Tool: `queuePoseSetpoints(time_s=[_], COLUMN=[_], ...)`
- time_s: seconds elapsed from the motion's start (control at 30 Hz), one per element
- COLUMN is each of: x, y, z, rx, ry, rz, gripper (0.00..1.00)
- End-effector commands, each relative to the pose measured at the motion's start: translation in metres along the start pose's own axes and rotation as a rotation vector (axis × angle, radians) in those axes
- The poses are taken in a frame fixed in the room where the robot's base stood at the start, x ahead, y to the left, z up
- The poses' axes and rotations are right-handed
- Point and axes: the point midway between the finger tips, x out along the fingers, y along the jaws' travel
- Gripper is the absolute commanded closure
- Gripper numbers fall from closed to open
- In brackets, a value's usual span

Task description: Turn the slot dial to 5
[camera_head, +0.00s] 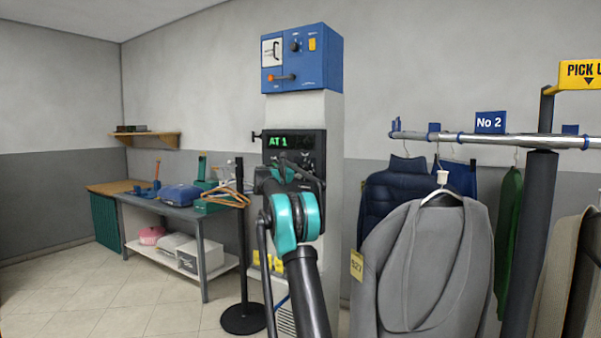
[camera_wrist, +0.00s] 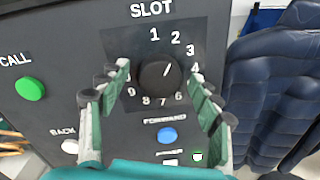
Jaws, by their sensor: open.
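The black round slot dial (camera_wrist: 158,76) sits on the dark control panel under the word SLOT in the wrist view. A short white mark on it slants to the upper right. I cannot tell exactly which number it points at. The 5 is hidden behind the right finger. My gripper (camera_wrist: 159,74) is open, with one finger on each side of the dial; I cannot tell whether they touch it.
Green CALL (camera_wrist: 30,88), white BACK (camera_wrist: 69,146) and blue FORWARD (camera_wrist: 167,135) buttons surround the dial. A blue box (camera_head: 300,60) is above the panel. A post (camera_head: 240,220) stands left. Jackets hang on a rail (camera_head: 480,139) at right, close to the column.

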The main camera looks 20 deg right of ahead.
Motion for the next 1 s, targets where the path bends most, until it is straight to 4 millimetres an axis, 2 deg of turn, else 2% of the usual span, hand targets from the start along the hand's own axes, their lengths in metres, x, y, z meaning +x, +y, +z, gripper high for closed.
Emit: queuePoseSetpoints(time_s=[0.13, 0.53, 0.77, 1.0], x=[-0.0001, -0.0004, -0.0005, -0.0005], y=[-0.0001, -0.0001, -0.0002, -0.0004], z=[-0.0001, -0.0001, 0.0000, 0.0001], rx=[0.000, 0.000, 0.017, 0.118], ry=[0.000, 0.000, 0.001, 0.009], rz=[0.000, 0.000, -0.001, -0.004], gripper=[0.36, 0.86, 0.86, 0.86])
